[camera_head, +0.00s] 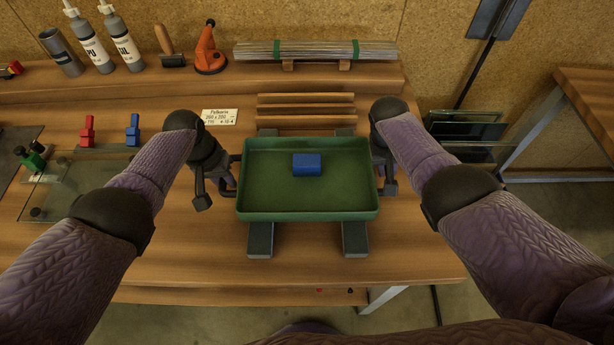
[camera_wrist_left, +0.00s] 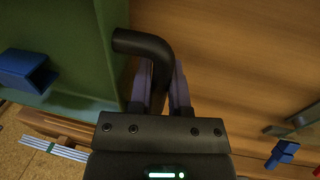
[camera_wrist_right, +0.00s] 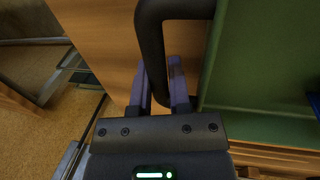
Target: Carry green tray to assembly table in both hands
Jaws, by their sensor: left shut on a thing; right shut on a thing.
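The green tray (camera_head: 270,205) is in the middle of the head view, over two dark bars (camera_head: 355,238) on the wooden bench. I cannot tell whether it rests on them or hangs just above. A blue block (camera_head: 306,165) lies in it. My left gripper (camera_head: 222,180) is shut on the tray's left black handle (camera_head: 201,195); the left wrist view shows the fingers (camera_wrist_left: 163,88) around that handle (camera_wrist_left: 145,42). My right gripper (camera_head: 381,170) is shut on the right handle (camera_head: 390,186); the right wrist view shows its fingers (camera_wrist_right: 163,85) around the handle (camera_wrist_right: 150,45).
Wooden strips (camera_head: 305,106) lie just behind the tray. Glass panes (camera_head: 75,190) with red, blue and green clamps are on the left. Bottles (camera_head: 125,45) and an orange tool (camera_head: 209,52) stand at the back. Another wooden table (camera_head: 590,95) stands at right, with glass sheets (camera_head: 465,130) between.

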